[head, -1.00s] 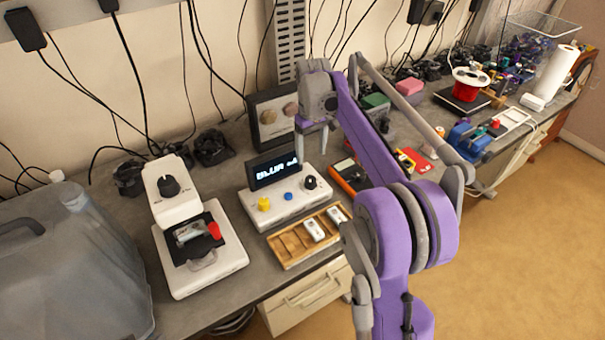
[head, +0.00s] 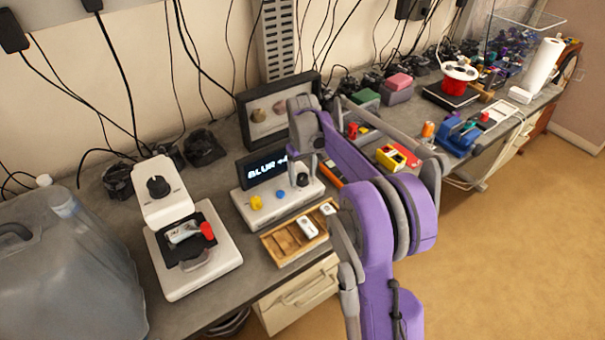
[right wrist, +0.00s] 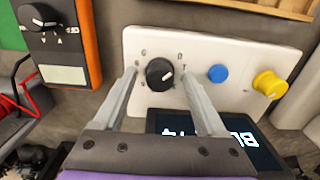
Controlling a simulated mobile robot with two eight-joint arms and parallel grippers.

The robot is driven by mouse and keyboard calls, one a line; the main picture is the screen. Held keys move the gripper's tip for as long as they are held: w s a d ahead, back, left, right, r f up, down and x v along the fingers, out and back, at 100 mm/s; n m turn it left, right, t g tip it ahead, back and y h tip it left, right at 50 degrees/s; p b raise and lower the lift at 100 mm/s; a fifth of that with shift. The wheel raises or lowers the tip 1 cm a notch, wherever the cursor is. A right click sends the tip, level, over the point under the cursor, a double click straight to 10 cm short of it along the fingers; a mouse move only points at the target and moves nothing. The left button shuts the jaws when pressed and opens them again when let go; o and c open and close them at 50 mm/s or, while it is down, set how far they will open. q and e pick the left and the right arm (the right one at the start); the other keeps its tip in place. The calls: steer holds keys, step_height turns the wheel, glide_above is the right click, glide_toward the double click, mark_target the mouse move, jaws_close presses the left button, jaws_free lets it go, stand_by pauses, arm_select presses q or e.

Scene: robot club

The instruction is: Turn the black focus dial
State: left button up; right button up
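The black focus dial (head: 302,180) sits at the right end of a white control box (head: 280,207) with a yellow knob, a blue button and a lit screen (head: 265,170) reading "BLUR" and a partly hidden value. The dial, with a white pointer mark, shows clearly in the right wrist view (right wrist: 160,74). My right gripper (head: 304,160) is open at the dial. In the right wrist view its two fingers (right wrist: 158,72) lie on either side of the dial, with gaps visible. I cannot tell how far down they reach. My left gripper is out of view.
A white microscope (head: 215,262) with a black top knob stands left of the box. A wooden tray (head: 272,247) with white slides lies in front. A dark framed panel (head: 240,112) stands behind. A large clear jug (head: 60,270) fills the left.

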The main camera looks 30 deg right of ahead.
jaws_close()
steer(key=shift+m, duration=0.3)
steer(key=m+b, duration=0.1)
steer(key=m, duration=1)
steer(key=shift+m, duration=0.3)
steer(key=m+b, duration=0.1)
steer(key=m, duration=0.5)
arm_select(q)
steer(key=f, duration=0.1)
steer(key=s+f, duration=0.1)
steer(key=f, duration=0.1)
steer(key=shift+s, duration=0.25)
arm_select(e)
steer(key=m, duration=0.5)
steer(key=shift+m, duration=0.3)
